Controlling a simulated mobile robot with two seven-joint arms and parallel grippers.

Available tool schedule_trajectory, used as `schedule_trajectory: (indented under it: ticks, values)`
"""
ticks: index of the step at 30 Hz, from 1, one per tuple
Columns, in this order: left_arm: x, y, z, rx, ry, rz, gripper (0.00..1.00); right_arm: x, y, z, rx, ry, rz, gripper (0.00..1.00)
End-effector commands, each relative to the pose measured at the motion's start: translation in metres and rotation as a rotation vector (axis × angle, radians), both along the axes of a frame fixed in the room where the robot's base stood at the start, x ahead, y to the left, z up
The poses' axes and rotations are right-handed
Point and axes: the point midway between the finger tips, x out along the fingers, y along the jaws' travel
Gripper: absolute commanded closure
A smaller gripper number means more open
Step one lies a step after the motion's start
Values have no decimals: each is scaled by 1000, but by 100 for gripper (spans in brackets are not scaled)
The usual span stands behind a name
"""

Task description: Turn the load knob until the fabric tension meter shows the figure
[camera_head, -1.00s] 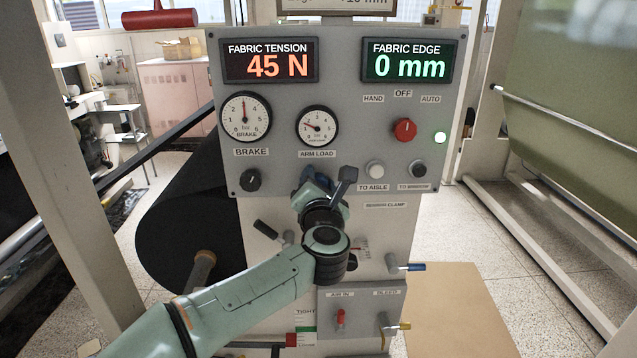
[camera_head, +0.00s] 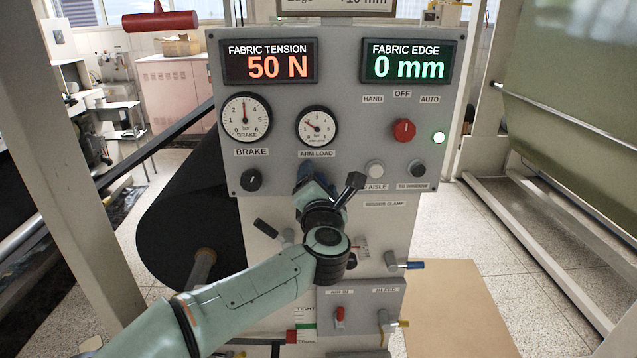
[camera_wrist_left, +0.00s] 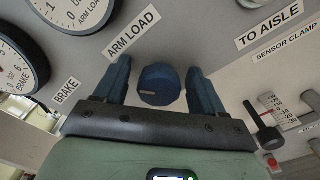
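The fabric tension meter (camera_head: 268,62) reads 50 N in orange figures. The arm load gauge (camera_head: 317,126) sits below it, its needle in the lower part of the scale. The load knob (camera_wrist_left: 159,85), dark blue with a pale mark, is under the ARM LOAD label; my left gripper hides it in the head view. My left gripper (camera_head: 312,182) is at the panel there. In the left wrist view its two blue fingers (camera_wrist_left: 160,84) stand on either side of the knob, with a narrow gap visible at each side. My right gripper is not in view.
The brake knob (camera_head: 251,180) is left of my gripper. The red selector (camera_head: 404,130) and the push buttons (camera_head: 375,169) are to the right. A black-handled lever (camera_wrist_left: 262,124) projects near the sensor clamp scale. A black roll (camera_head: 187,220) stands left of the panel.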

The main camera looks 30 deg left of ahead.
Motion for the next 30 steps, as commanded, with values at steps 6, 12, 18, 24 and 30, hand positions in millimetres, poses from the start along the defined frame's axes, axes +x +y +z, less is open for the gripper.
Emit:
schedule_trajectory:
  ticks: [6,12,18,24,30]
  values:
    - [-13,-8,0,-1,-1,-2,30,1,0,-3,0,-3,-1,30]
    - [-50,-31,-1,0,-2,-4,30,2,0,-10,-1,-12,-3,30]
    - [-87,-53,0,0,-2,-2,30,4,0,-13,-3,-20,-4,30]
    - [-109,-67,0,1,-1,-2,30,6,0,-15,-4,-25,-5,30]
    - [-115,-70,0,0,0,0,30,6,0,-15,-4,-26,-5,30]
